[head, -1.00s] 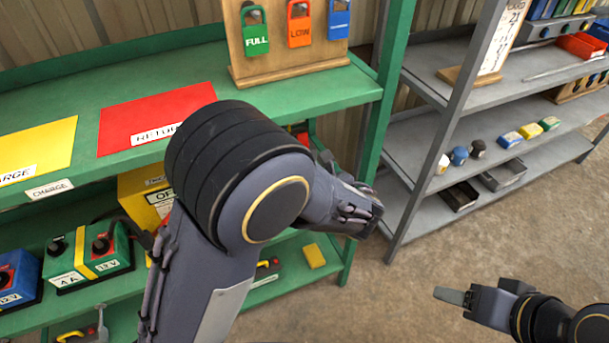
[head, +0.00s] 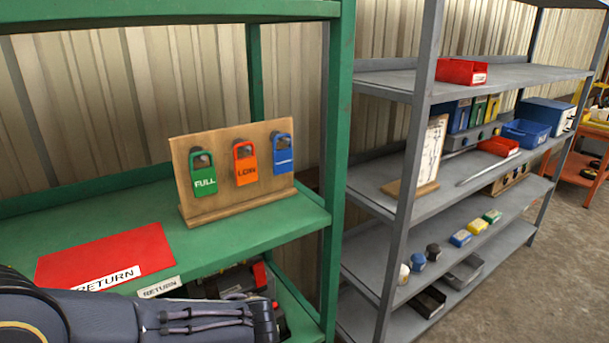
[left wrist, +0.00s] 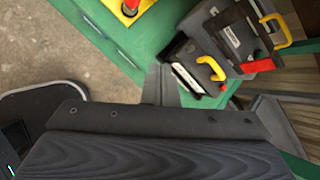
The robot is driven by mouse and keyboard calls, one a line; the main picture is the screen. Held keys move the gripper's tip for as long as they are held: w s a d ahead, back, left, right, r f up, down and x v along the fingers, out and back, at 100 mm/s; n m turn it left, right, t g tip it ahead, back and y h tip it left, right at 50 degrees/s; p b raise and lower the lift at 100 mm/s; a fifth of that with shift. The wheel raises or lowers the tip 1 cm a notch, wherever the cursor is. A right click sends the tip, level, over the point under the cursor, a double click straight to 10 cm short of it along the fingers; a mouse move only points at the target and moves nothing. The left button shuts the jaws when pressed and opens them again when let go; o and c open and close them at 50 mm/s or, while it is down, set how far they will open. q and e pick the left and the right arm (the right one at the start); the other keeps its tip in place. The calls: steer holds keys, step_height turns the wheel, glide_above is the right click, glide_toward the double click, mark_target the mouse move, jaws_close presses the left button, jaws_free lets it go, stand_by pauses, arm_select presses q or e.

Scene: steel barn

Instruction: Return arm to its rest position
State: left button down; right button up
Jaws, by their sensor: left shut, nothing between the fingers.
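My left arm comes in at the bottom left of the head view, lying level in front of the green shelf unit (head: 230,225). Its gripper end is at the lower edge of that view, and its fingertips cannot be made out there. In the left wrist view my left gripper (left wrist: 162,85) is shut and empty. Beyond it are dark grey cases with yellow handles (left wrist: 205,75) and a red part; it appears apart from them, though the gap is hard to judge. My right gripper is out of view.
A red RETURN mat (head: 105,255) lies on the green shelf near my arm. A wooden board (head: 235,170) with green, orange and blue tags stands behind it. A grey shelf unit (head: 400,190) with bins stands to the right. Open floor (head: 550,260) lies in front of it.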

arm_select(q)
steer(key=s+a+r+n+h, duration=0.1)
steer(key=s+r+n+h, duration=0.2)
steer(key=s+n, duration=0.6)
steer(key=s+a+r+n+h, duration=0.2)
steer(key=s+n+h, duration=0.4)
steer(key=s+n, duration=0.4)
steer(key=r+n, duration=0.1)
steer(key=n, duration=0.2)
steer(key=shift+s+a+t, duration=0.2)
steer(key=shift+a+t, duration=0.1)
steer(key=shift+t, duration=0.1)
